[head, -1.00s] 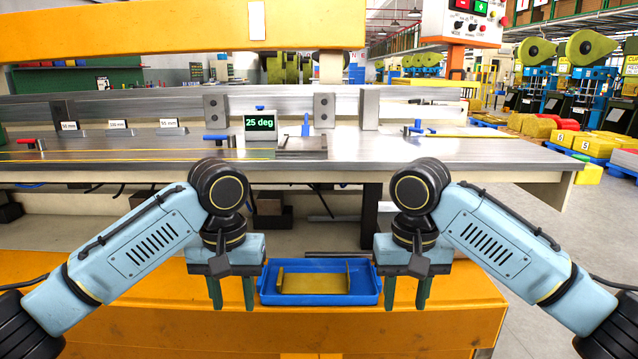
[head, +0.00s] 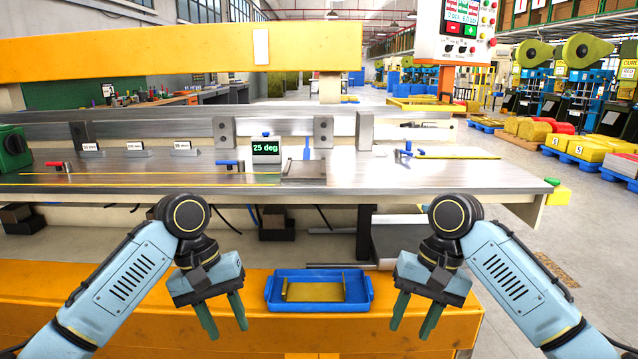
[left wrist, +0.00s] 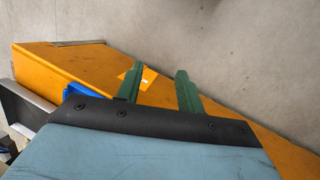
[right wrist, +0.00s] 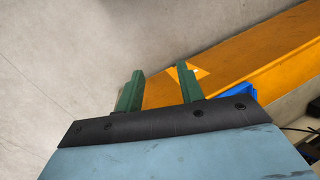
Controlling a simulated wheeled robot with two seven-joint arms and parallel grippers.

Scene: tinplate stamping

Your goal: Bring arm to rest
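My left gripper (head: 222,315) hangs to the left of the blue tray, its green fingers pointing down and spread apart with nothing between them. In the left wrist view its fingers (left wrist: 158,90) are apart and empty. My right gripper (head: 415,313) hangs to the right of the tray in a mirrored pose, also with its fingers apart. In the right wrist view its fingers (right wrist: 160,90) hold nothing. Both grippers are in front of the orange bench face and apart from the tray in the head view.
A blue tray (head: 284,304) with a brass-coloured bent sheet part (head: 316,292) sits on the orange bench (head: 120,334). Behind is a steel machine table (head: 420,178) with a display reading 25 deg (head: 266,149). A control panel (head: 461,30) stands at upper right.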

